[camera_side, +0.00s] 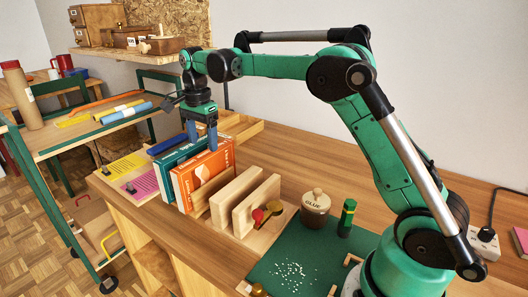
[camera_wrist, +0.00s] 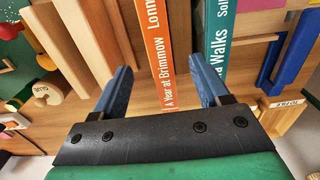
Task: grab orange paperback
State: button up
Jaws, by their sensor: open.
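The orange paperback (camera_side: 204,176) stands upright on the wooden bench in the side view, beside a teal book (camera_side: 178,156). My gripper (camera_side: 202,138) is above the books, pointing down, with its blue fingers near the orange book's top. In the wrist view, the orange spine (camera_wrist: 156,50), lettered "A Year at Brimmow", lies between the two open blue fingers of my gripper (camera_wrist: 163,88). The teal book (camera_wrist: 217,45) stands just right of it, close to the right finger. I cannot tell whether a finger touches either book.
Upright wooden boards (camera_side: 234,196) stand to the right of the orange book. A glue pot (camera_side: 316,204) and a green bottle (camera_side: 347,217) stand farther right near a green mat (camera_side: 290,262).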

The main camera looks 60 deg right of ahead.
aim_at(204, 154)
jog(key=shift+f, duration=2.85)
grip_shut()
